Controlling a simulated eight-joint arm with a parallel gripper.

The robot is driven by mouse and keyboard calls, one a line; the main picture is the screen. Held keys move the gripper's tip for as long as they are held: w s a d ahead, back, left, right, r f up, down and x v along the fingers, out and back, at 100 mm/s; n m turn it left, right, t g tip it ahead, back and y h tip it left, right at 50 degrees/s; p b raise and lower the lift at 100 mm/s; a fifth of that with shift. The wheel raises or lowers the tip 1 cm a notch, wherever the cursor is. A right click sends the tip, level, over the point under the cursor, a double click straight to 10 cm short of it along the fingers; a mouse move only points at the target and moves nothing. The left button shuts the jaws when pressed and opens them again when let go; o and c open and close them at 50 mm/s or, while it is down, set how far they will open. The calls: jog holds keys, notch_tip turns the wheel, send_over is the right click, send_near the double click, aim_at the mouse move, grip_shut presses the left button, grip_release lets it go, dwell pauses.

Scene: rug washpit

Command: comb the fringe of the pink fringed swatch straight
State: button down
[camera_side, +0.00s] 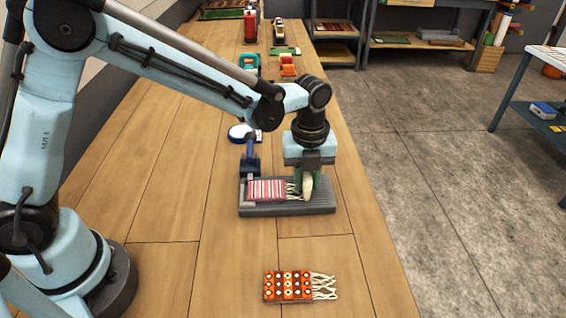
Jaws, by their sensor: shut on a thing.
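The pink swatch (266,190), striped pink and white, lies flat on a grey ridged board (262,211). Its pale fringe (292,189) points right, toward my gripper. Strands also show near the board's right part; how straight they lie is too small to tell. My gripper (307,180) points down over the right part of the board, at the fringe end. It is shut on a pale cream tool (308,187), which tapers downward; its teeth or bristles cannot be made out. The tool's lower end is at the fringe; whether it touches is unclear.
A dark blue clamp-like piece (249,166) stands at the board's left end. An orange patterned swatch (288,286) with wavy fringe lies in front. Behind are a blue-and-white round item (240,132), a teal item (249,65) and a red bottle (250,26). The bench's right edge is close.

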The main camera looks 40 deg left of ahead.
jog(key=shift+w+d, duration=0.75)
dwell(0.4)
jog(key=shift+r, duration=0.1)
jog(key=shift+r, duration=2.4)
jog(key=shift+s+a, duration=0.1)
jog(key=shift+s+a, duration=1.2)
jog(key=shift+a, duration=0.05)
jog(key=shift+s+a, duration=0.25)
jog(key=shift+s+a+f, duration=0.1)
jog(key=shift+s+f, duration=0.05)
jog(key=shift+f, duration=1.85)
jog(key=shift+f, duration=0.4)
